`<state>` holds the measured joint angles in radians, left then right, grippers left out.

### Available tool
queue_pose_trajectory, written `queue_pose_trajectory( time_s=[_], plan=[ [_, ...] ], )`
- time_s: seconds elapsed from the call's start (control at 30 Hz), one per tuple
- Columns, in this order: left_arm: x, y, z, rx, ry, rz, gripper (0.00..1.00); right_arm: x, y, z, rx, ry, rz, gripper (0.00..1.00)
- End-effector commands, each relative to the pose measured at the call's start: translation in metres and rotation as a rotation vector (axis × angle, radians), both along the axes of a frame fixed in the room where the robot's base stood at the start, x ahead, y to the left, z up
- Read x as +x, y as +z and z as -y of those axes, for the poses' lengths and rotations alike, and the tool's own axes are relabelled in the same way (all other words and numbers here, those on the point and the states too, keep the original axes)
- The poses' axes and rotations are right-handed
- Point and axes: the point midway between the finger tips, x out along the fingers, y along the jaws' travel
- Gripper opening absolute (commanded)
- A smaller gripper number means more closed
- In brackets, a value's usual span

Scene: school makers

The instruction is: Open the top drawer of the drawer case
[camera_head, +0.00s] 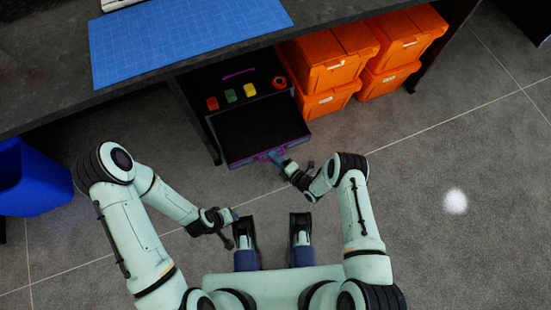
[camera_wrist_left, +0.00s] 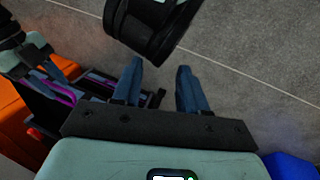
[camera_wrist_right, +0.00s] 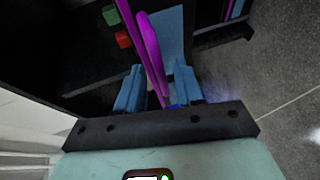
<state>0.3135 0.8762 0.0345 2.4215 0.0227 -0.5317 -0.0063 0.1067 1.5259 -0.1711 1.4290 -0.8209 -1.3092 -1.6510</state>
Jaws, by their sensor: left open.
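The drawer case (camera_head: 215,142) stands under the table, with a drawer (camera_head: 262,130) pulled well out toward me. Its inside is dark and looks empty. The purple drawer handle (camera_wrist_right: 152,50) is on its front edge, and purple also shows in the left wrist view (camera_wrist_left: 58,91). My right gripper (camera_head: 277,157) is at that front edge. My left gripper (camera_wrist_left: 160,85) is open and empty, away from the case near my base.
A blue bin (camera_head: 33,180) is at left. The tabletop carries a blue mat (camera_head: 185,38).

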Motion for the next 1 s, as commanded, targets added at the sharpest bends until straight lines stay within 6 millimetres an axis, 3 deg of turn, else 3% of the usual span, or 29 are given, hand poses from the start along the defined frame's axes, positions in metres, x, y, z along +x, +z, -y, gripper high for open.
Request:
queue_pose_trajectory(
  time_s=[0.27, 0.7, 1.0],
  plan=[
    [-0.003, 0.004, 0.001, -0.004, -0.003, -0.007, 0.43, -0.007, 0.002, 0.005, 0.0, 0.001, -0.003, 0.36],
    [-0.036, 0.031, 0.017, -0.046, -0.041, -0.097, 0.43, -0.074, 0.021, 0.064, -0.001, -0.002, -0.003, 0.36],
    [-0.047, 0.038, 0.022, -0.06, -0.052, -0.126, 0.43, -0.098, 0.027, 0.085, 0.0, 0.0, -0.001, 0.36]
  ],
)
